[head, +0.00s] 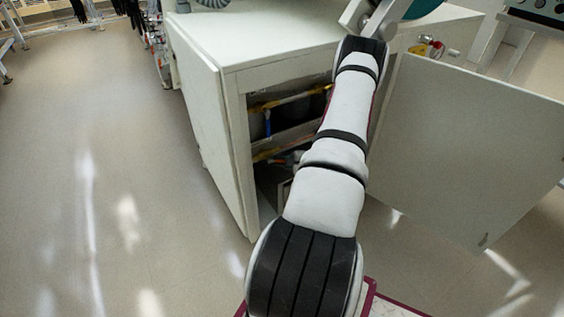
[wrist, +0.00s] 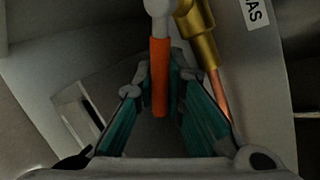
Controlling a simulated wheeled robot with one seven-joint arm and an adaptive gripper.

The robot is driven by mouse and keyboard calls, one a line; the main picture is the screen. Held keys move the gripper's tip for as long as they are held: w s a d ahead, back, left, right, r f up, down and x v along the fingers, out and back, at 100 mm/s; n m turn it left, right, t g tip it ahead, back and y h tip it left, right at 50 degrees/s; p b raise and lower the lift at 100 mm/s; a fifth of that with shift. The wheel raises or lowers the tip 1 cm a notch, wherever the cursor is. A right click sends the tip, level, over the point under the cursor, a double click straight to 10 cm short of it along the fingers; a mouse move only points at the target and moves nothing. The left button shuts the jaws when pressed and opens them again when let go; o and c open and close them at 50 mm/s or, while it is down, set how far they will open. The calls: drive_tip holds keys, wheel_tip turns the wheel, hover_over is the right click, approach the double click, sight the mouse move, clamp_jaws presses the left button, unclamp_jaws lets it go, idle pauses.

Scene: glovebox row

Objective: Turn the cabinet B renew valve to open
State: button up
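In the wrist view, an orange valve handle (wrist: 159,72) with a pale rounded end at the top points down between the fingers of my gripper (wrist: 161,82). The teal-padded fingers lie close against both sides of the handle, and the gripper looks shut on it. Which valve the handle belongs to cannot be read. In the head view, my arm reaches to the open white cabinet (head: 285,45), and my gripper is hidden beyond the top edge of the picture and the arm.
A brass fitting (wrist: 196,32) with a copper pipe (wrist: 219,92) runs close to the right of the handle. An open cabinet door (head: 465,150) stands right of my arm. The floor (head: 90,170) at left is clear.

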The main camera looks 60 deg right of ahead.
drive_tip(key=o, duration=0.4)
drive_tip(key=shift+o, duration=0.2)
drive_tip(key=v, duration=0.8)
drive_tip(key=shift+s+f, duration=0.1)
